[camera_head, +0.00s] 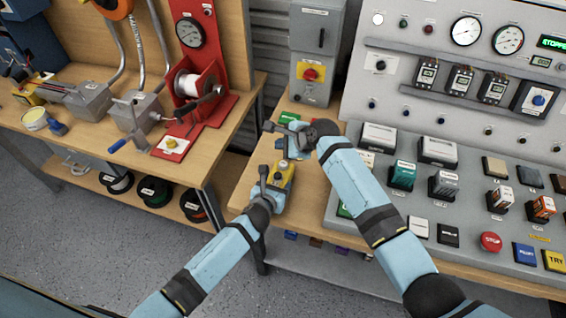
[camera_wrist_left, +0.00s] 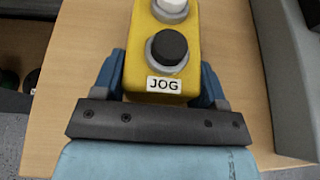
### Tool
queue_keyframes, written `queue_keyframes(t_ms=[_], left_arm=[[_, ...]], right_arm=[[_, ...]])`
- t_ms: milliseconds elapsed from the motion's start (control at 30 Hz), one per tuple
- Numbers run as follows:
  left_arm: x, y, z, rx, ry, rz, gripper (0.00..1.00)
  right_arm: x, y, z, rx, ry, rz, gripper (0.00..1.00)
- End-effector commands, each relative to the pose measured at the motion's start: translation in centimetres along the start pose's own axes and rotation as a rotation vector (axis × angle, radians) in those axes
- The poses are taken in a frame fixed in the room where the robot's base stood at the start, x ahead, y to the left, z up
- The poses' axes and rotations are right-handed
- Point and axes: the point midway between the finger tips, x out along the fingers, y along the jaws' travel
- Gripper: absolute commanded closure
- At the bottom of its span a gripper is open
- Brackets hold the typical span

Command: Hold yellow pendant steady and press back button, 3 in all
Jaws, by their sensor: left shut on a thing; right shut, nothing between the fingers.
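The yellow pendant (camera_head: 285,176) lies on the wooden bench's left end. In the left wrist view the pendant (camera_wrist_left: 143,38) shows a black button (camera_wrist_left: 167,49) nearer the gripper, a white button (camera_wrist_left: 172,8) farther off, and a JOG label. My left gripper (camera_wrist_left: 163,80) is shut on the pendant's near end, one blue finger on each side. It also shows in the head view (camera_head: 266,182). My right gripper (camera_head: 272,127) is shut and empty above the bench, beyond the pendant and apart from it. It is not in the left wrist view. Neither button looks touched.
A grey switch box (camera_head: 312,92) stands behind my right gripper. The sloped control panel (camera_head: 340,205) borders the pendant on the right. Another wooden bench (camera_head: 90,75) with a red stand (camera_head: 196,113) is at left, across a gap. A green item (camera_head: 288,117) lies near my right gripper.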

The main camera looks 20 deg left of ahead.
Motion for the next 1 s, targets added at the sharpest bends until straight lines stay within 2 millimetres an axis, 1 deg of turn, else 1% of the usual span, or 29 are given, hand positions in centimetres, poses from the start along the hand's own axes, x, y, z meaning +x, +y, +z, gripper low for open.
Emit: queue_keyframes(t_ms=[367, 400, 467, 500, 533, 833, 933, 1000], left_arm=[[0.0, 0.0, 0.0, 0.0, 0.0, 0.0, 0.66], [0.0, 0.0, 0.0, 0.0, 0.0, 0.0, 0.3], [0.0, 0.0, 0.0, 0.0, 0.0, 0.0, 0.16], [0.0, 0.0, 0.0, 0.0, 0.0, 0.0, 0.07], [0.0, 0.0, 0.0, 0.0, 0.0, 0.0, 0.04], [-0.2, 0.0, 0.0, 0.0, 0.0, 0.0, 0.04], [-1.2, 0.0, -0.1, 0.001, 0.0, -0.001, 0.04], [-2.4, 0.1, -0.1, 0.003, 0.0, 0.0, 0.04]], right_arm=[[0.0, 0.0, 0.0, 0.0, 0.0, 0.0, 1.0], [0.0, 0.0, 0.0, 0.0, 0.0, 0.0, 1.0], [0.0, 0.0, 0.0, 0.0, 0.0, 0.0, 1.0], [0.0, 0.0, 0.0, 0.0, 0.0, 0.0, 1.0], [0.0, 0.0, 0.0, 0.0, 0.0, 0.0, 1.0], [0.0, 0.0, 0.0, 0.0, 0.0, 0.0, 1.0], [0.0, 0.0, 0.0, 0.0, 0.0, 0.0, 1.0], [0.0, 0.0, 0.0, 0.0, 0.0, 0.0, 1.0]])
